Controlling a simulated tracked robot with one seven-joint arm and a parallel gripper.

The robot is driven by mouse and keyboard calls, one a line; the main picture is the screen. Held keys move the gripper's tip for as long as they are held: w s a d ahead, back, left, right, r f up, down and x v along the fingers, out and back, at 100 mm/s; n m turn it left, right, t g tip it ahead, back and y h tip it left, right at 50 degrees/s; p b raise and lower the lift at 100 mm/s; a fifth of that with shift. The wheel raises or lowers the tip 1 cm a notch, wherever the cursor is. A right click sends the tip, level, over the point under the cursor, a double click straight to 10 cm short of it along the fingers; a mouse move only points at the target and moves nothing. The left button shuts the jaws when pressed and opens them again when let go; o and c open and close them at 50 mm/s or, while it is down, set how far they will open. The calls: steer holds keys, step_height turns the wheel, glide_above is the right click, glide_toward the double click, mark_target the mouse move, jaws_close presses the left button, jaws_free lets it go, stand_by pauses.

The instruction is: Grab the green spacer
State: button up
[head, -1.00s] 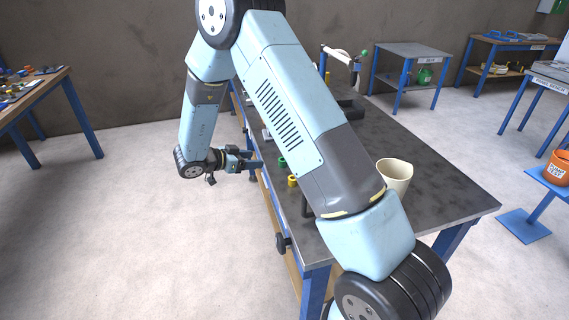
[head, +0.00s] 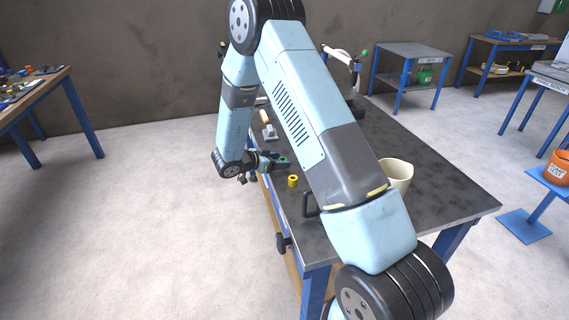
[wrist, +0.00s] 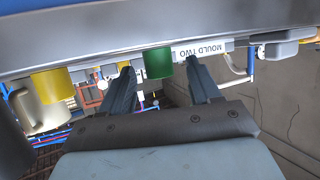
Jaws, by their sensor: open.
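The green spacer (wrist: 158,63) is a short green cylinder. In the wrist view it shows between the two fingers of my gripper (wrist: 163,82), which is open, with a visible gap on both sides of it. In the head view my gripper (head: 281,162) is at the left edge of the workbench, and the green spacer (head: 283,158) is partly hidden by the fingers. I cannot tell whether a finger touches it.
A yellow spacer (head: 293,181) stands near the green one and also shows in the wrist view (wrist: 53,85). A cream jug (head: 397,174) stands on the dark-topped workbench (head: 440,187). A "MOULD TWO" label (wrist: 202,49) is beside the green spacer in the wrist view.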

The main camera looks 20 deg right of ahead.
steer(key=shift+x, duration=1)
steer(key=shift+c, duration=0.3)
steer(key=c, duration=1)
steer(key=shift+r, duration=0.2)
